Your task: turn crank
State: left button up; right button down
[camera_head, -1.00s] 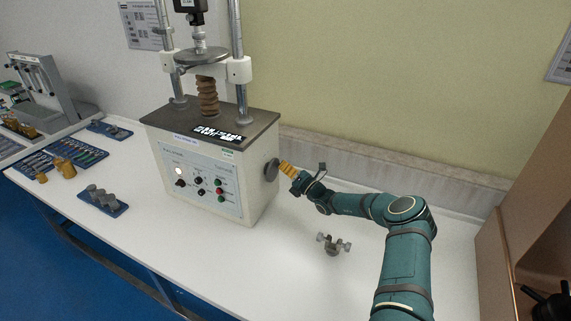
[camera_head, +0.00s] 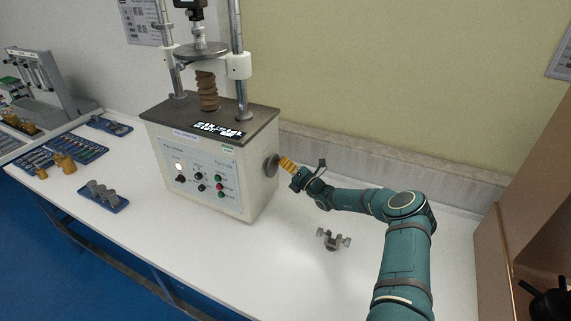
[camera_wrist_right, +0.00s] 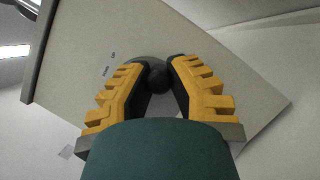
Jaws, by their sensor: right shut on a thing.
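The hardness tester (camera_head: 207,163) is a white box with a dark top plate, a front control panel and two upright columns. Its crank (camera_head: 271,166) is a grey disc on the right side wall. My right gripper (camera_head: 283,162), with yellow fingers, reaches the crank from the right. In the right wrist view the fingers (camera_wrist_right: 159,72) are closed around a dark round knob (camera_wrist_right: 159,79), and the grey disc (camera_wrist_right: 143,70) shows behind it, partly hidden by the fingers. My left gripper is not in view.
A small grey metal fixture (camera_head: 332,240) stands on the white table (camera_head: 270,262) right of the tester. Blue trays (camera_head: 104,203) with parts and brass weights (camera_head: 63,162) lie to the left. A brown cabinet (camera_head: 506,245) stands at the right. The table front is clear.

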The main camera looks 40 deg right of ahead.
jog(key=shift+s+d+f+m+p, duration=0.15)
jog(key=shift+f+m+p, duration=0.15)
jog(key=shift+m, duration=0.3)
jog(key=shift+f+m+g+h+p, duration=0.25)
jog(key=shift+m+g+h+p, duration=0.25)
jog(key=shift+m, duration=0.55)
jog(key=shift+f+m+g+h+p, duration=0.25)
jog(key=shift+m+p, duration=0.35)
jog(key=shift+m, duration=0.45)
jog(key=shift+s+a+f+m+g+y+p, duration=0.35)
jog(key=shift+a+m+g, duration=0.4)
jog(key=shift+m, duration=1.3)
jog(key=shift+s+a+f+m+g+y+p, duration=0.15)
jog(key=shift+s+a+f+m+g+p, duration=0.3)
jog(key=shift+m+g, duration=1.05)
jog(key=shift+s+a+f+m+g+y+p, duration=0.25)
jog(key=shift+a+m+p, duration=0.35)
jog(key=shift+m, duration=1.95)
jog(key=shift+w+a, duration=0.1)
jog(key=c, duration=0.9)
grip_release()
jog(key=shift+o, duration=0.2)
jog(key=shift+w+r, duration=0.1)
jog(key=shift+r, duration=0.1)
